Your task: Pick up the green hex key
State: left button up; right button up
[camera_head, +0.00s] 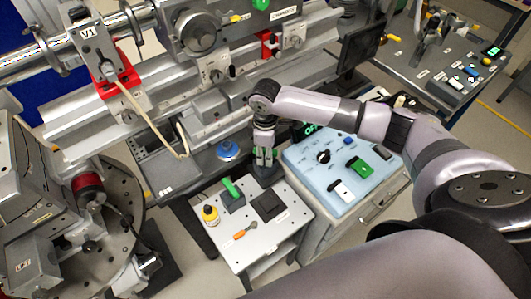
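A small green piece (230,187) stands tilted in a dark green block (233,201) on the small white table (230,254). It looks like the green hex key's handle, but it is too small to be sure. My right gripper (265,163) points down near the table's back edge, to the right of the green piece and apart from it. A dark block (266,176) is just under its fingertips. The fingers are too small to tell whether they are open, and I see nothing clearly held. My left gripper is not in view.
The table also bears a yellow bottle (210,214), an orange-handled tool (244,231) and a black square pad (268,206). A light blue control box (342,172) stands close on the right. Beamline rails (215,125) run behind. A blue round knob (228,150) is behind the table.

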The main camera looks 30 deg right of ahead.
grip_shut()
dwell(0.4)
jog(key=shift+r, duration=0.1)
notch_tip(320, 180, up, 20)
jog(key=b, duration=0.1)
jog(key=shift+b, duration=0.35)
